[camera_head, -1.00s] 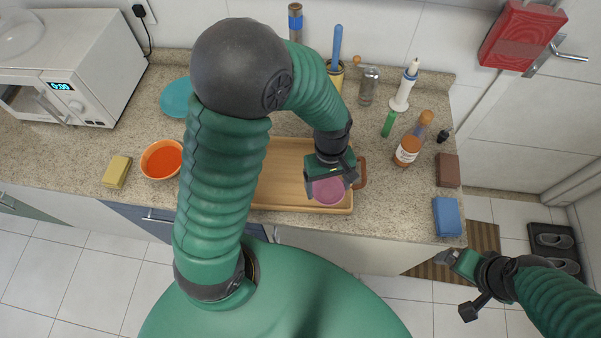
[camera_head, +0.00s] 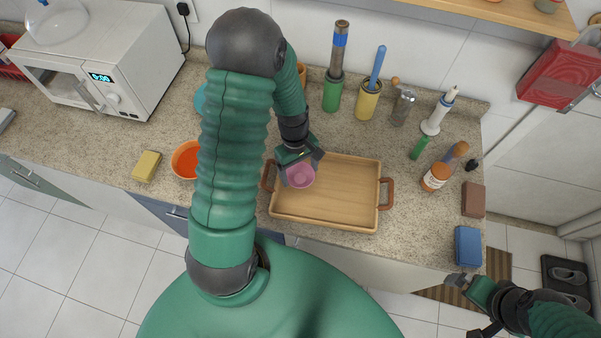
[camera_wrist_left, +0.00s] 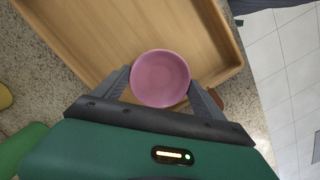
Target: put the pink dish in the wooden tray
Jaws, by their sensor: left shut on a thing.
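The pink dish (camera_head: 301,174) is a small round bowl, held between the fingers of my left gripper (camera_head: 299,164). In the left wrist view the pink dish (camera_wrist_left: 160,78) sits between both fingertips of the gripper (camera_wrist_left: 163,92), its hollow facing the camera. The wooden tray (camera_head: 345,195) is rectangular, with a raised rim and a brown handle at each end. The dish overlaps the tray's left end in the head view; I cannot tell whether it touches the tray. My right gripper (camera_head: 466,282) is low at the right, beyond the counter's front edge, too small to judge.
An orange bowl (camera_head: 186,160) and yellow sponge (camera_head: 146,166) are left of my left arm. Bottles and utensil holders (camera_head: 368,99) line the back. A medicine bottle (camera_head: 436,177), brown block (camera_head: 473,200) and blue sponge (camera_head: 467,246) are at right. The tray's middle and right are bare.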

